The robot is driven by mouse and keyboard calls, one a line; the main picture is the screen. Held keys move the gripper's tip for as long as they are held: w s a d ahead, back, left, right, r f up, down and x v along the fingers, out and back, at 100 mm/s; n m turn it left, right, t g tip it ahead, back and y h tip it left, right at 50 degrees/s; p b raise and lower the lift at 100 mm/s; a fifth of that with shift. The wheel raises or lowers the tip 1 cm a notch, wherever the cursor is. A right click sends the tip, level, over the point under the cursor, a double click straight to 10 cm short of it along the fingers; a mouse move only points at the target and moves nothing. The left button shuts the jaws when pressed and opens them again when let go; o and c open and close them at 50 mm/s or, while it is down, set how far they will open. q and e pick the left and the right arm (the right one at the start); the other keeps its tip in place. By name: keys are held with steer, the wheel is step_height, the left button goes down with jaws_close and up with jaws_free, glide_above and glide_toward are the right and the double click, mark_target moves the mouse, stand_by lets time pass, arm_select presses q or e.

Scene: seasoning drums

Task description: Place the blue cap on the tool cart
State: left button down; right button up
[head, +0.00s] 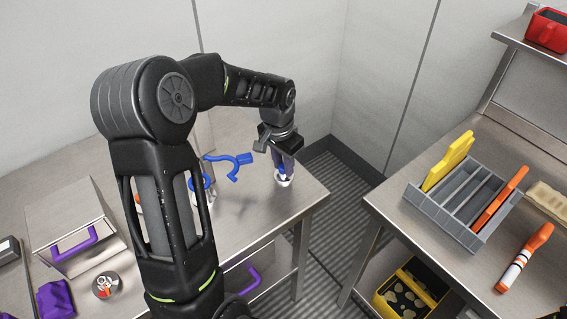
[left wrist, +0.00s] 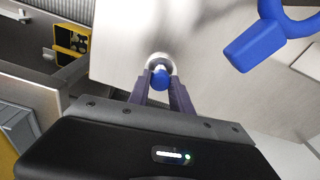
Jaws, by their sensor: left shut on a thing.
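My left gripper (head: 284,170) points down near the right corner of the left steel table (head: 262,226). Its fingers are closed on the small blue cap (left wrist: 160,79), which shows between the fingertips in the left wrist view. A round whitish piece (left wrist: 161,61) shows just beyond the cap; it also shows below the fingertips in the head view (head: 283,182). I cannot tell whether the cap touches it. The fingers hide most of the cap in the head view. My right gripper is not in view. I cannot tell which steel surface is the tool cart.
A blue hooked piece (head: 240,160) is left of my gripper. A steel bench (head: 404,226) at right holds a grey slotted rack (head: 440,213) with yellow and orange tools. A dark floor gap (head: 335,210) separates the surfaces. A yellow-black box (head: 411,289) sits below the bench.

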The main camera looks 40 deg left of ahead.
mark_target(281, 178)
arm_select(q)
steer(key=c, duration=1.2)
jaws_free()
steer(key=shift+o, duration=0.2)
step_height(281, 178, up, 12)
steer(key=s, duration=0.1)
steer(key=shift+s+b, duration=0.15)
steer(key=shift+b, duration=0.15)
